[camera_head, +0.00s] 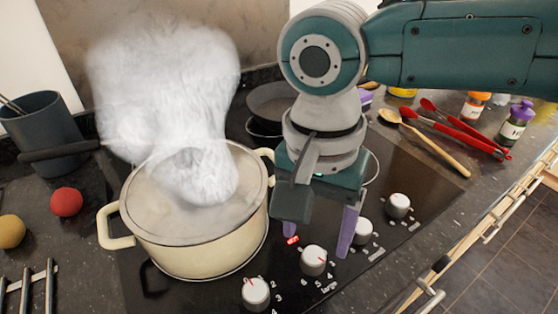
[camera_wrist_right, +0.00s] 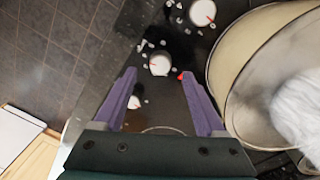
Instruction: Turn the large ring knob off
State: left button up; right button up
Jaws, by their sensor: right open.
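A row of several white control knobs with red pointer marks runs along the hob's front edge. One knob (camera_head: 313,260), beside a small red light (camera_head: 292,240), lies just ahead of my right gripper (camera_head: 320,232). In the right wrist view the same knob (camera_wrist_right: 160,64) appears between the tips of the open, empty purple fingers (camera_wrist_right: 158,76). I cannot tell the remaining gap. Another knob (camera_head: 255,293) is at the front left, and two more (camera_head: 361,231) (camera_head: 397,205) are to the right. My left gripper is out of view.
A steaming cream pot (camera_head: 185,255) stands on the hob close left of my right gripper. A dark pan (camera_head: 275,100) is behind. A wooden spoon (camera_head: 430,145) and red tongs (camera_head: 470,133) lie right.

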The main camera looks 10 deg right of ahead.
aim_at(313, 256)
notch_tip(313, 256, down, 5)
jog(key=shift+r+b, duration=0.2)
jog(key=shift+b, duration=0.15)
grip_shut()
dwell(0.4)
